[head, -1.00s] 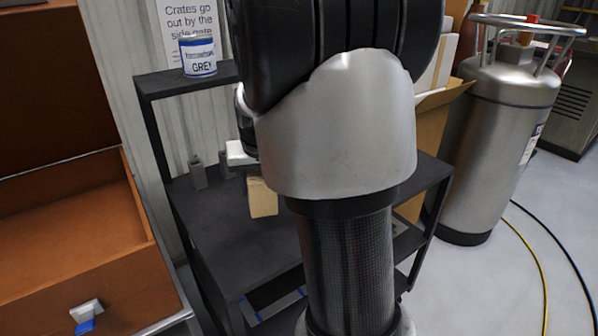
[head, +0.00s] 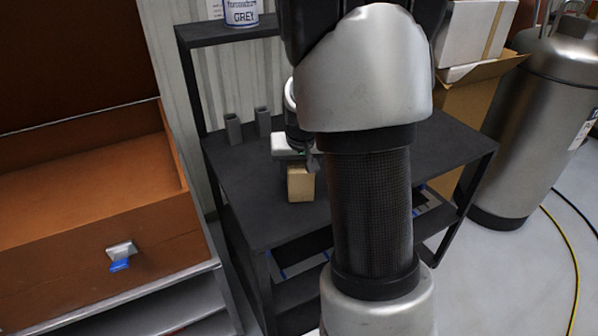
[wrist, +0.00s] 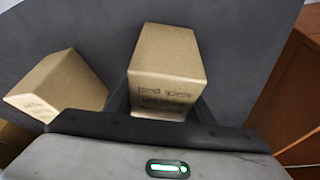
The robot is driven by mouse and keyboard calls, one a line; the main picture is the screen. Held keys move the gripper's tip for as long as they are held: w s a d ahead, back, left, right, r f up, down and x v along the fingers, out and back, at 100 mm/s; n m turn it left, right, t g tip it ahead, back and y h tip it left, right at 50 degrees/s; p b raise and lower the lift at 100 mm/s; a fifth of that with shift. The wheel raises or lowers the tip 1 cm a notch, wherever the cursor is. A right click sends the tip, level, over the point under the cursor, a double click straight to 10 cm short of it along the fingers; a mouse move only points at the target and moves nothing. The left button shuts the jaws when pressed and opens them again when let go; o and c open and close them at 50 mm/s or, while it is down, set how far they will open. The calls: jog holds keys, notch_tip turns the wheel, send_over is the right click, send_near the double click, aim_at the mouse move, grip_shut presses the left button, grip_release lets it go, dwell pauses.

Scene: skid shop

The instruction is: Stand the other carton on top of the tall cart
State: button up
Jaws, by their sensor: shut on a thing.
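A small tan carton (wrist: 165,60) with dark print sits between the fingers of my gripper (wrist: 163,103) in the wrist view. The gripper is shut on it. A carton (head: 301,184) also shows just below my gripper (head: 303,163) in the head view, over the dark deck of the tall cart (head: 245,200); it appears to be the held one. I cannot tell whether it touches the deck. A second tan carton (wrist: 62,85) is to the left in the wrist view, apart from the held one. My arm hides part of the cart in the head view.
Two grey posts (head: 233,128) stand at the deck's back left. A paint can (head: 241,12) is on the upper shelf. An orange drawer unit (head: 120,225) is at left. A cardboard box (head: 470,100) and a steel cylinder (head: 540,120) stand at right. The deck's front left looks clear.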

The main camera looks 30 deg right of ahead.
jog(key=shift+f, duration=0.2)
jog(key=o, duration=1.4)
jog(key=shift+r, duration=0.1)
